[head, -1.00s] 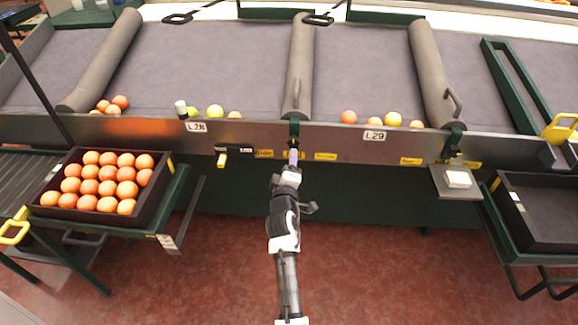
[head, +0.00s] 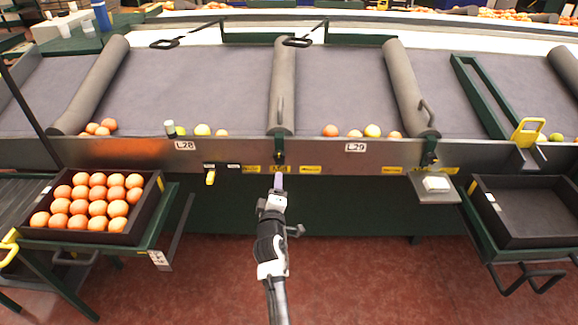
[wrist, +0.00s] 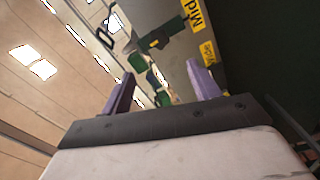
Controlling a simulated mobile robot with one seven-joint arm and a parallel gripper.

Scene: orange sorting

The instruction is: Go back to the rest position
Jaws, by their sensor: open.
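My gripper (head: 278,183) is in the middle of the head view, in front of the metal front rail (head: 330,158) of the sorting table, just below the yellow labels. In the wrist view its two purple fingers (wrist: 160,92) stand wide apart with nothing between them. My arm reaches up from the bottom of the head view. The wrist view looks up past the rail at the ceiling.
A full crate of oranges (head: 151,208) stands at left, and an empty dark crate (head: 540,208) at right. Several fruits lie along the rail in lanes L28 and L29. A small shelf (head: 433,197) sticks out right of my gripper. The red floor in front is clear.

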